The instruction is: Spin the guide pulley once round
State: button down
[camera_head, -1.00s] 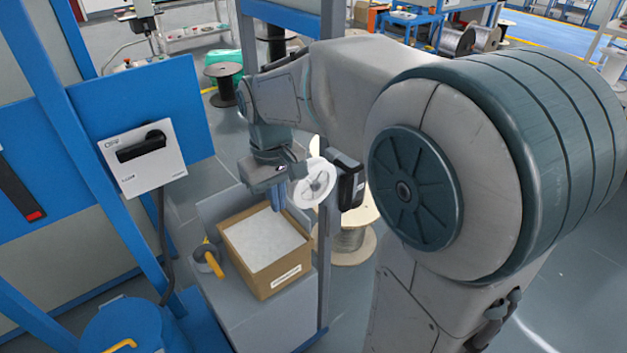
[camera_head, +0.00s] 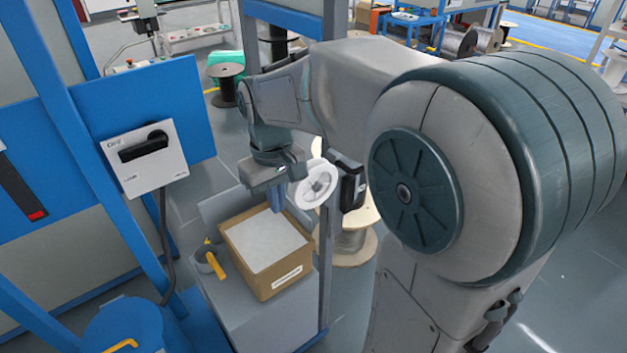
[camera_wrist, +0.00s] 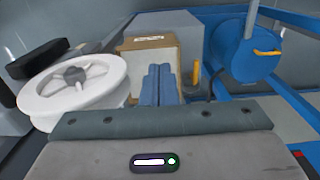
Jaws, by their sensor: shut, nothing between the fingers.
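The guide pulley (camera_head: 318,184) is a white spoked wheel with a grey hub, mounted on the blue-grey post in the head view. In the wrist view the pulley (camera_wrist: 75,85) fills the left side, with its grooved rim toward me. My gripper (camera_head: 277,200) hangs down just left of the pulley, above the cardboard box. Its two blue fingers (camera_wrist: 158,84) are together with nothing between them. In the wrist view a gap shows between the fingers and the pulley's rim. I cannot tell whether any other part of my gripper touches the rim.
An open cardboard box (camera_head: 285,275) stands on a grey cabinet below my gripper. A yellow-handled tape dispenser (camera_head: 213,262) sits left of it. A black device (camera_head: 347,182) is right of the pulley. A switch box (camera_head: 143,158) is on a blue panel at left.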

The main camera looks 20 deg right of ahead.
notch_tip(320, 180, up, 8)
jog(key=p, duration=0.6)
jog(key=shift+w+d+f+p, duration=0.15)
jog(key=shift+w+d, duration=0.3)
jog(key=shift+d, duration=0.85)
jog(key=shift+w+d+r+p, duration=0.15)
jog(key=shift+w+d, duration=0.25)
jog(key=shift+d, duration=0.9)
jog(key=shift+f, duration=0.1)
jog(key=shift+f, duration=0.2)
